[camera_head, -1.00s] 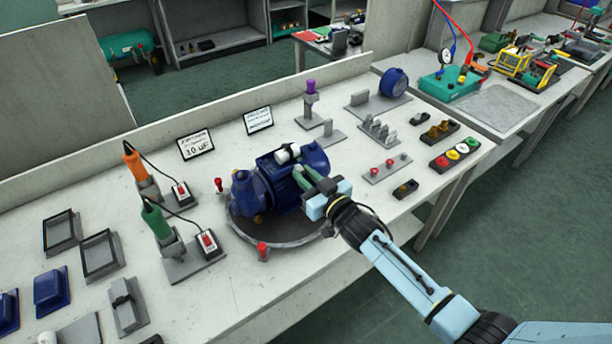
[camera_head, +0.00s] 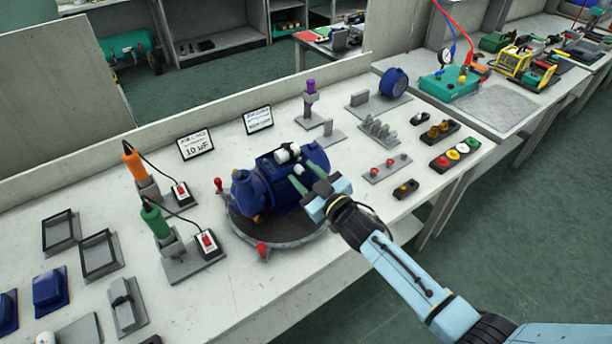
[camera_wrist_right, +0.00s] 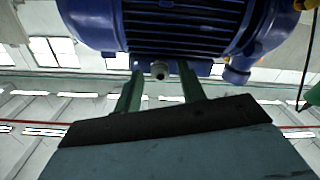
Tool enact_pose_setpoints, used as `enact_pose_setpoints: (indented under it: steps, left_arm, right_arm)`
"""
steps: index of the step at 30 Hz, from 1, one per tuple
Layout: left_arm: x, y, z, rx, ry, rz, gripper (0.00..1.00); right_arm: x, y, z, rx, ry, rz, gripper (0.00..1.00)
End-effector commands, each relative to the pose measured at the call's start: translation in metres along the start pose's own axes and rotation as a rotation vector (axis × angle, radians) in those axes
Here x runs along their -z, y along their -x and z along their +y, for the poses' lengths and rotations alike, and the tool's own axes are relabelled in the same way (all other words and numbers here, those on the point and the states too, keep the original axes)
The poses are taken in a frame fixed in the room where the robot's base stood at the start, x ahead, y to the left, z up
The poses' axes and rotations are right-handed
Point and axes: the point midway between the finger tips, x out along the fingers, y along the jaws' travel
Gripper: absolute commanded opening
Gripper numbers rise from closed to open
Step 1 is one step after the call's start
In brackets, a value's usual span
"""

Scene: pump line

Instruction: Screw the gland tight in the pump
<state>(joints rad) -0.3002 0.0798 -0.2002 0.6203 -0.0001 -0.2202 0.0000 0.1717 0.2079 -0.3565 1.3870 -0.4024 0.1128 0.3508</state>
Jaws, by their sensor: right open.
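The blue pump (camera_head: 275,185) sits on a round dark turntable (camera_head: 290,232) on the bench. In the right wrist view the ribbed blue pump body (camera_wrist_right: 180,28) fills the top. A small grey gland (camera_wrist_right: 158,70) sticks out from the pump's underside there, between the two green fingers. In the head view a small pale tip (camera_head: 299,169) shows near the fingertips, probably the same gland. My right gripper (camera_head: 303,177) is open, with its fingers on either side of the gland and a visible gap to each. How deep the gland sits cannot be told. My left gripper is not in view.
Orange (camera_head: 133,160) and green (camera_head: 156,222) tools stand in holders left of the pump. Red knobs (camera_head: 262,250) stand at the turntable's rim. Small part racks (camera_head: 378,132) stand to the right. Bare bench lies in front of the turntable.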

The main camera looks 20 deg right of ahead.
Motion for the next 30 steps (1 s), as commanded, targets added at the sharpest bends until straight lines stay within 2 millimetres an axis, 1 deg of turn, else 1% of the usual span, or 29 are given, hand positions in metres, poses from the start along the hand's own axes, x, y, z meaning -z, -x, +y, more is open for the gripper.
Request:
enact_pose_setpoints:
  steps: [2,6,9,26,30]
  left_arm:
    - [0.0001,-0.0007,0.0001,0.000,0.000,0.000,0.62]
    - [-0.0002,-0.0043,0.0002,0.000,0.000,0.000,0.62]
    - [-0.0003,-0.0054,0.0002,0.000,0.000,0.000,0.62]
    - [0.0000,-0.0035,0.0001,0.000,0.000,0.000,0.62]
    - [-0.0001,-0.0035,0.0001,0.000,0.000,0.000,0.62]
  right_arm:
    - [-0.0001,0.0000,-0.0002,0.000,0.028,0.000,0.40]
    - [-0.0004,0.0000,-0.0004,0.000,0.203,0.001,0.40]
    - [-0.0002,0.0000,-0.0003,0.000,0.288,0.001,0.40]
    - [0.0000,0.0000,-0.0003,0.000,0.297,0.000,0.40]
    - [0.0000,0.0000,-0.0004,0.000,0.297,0.000,0.22]
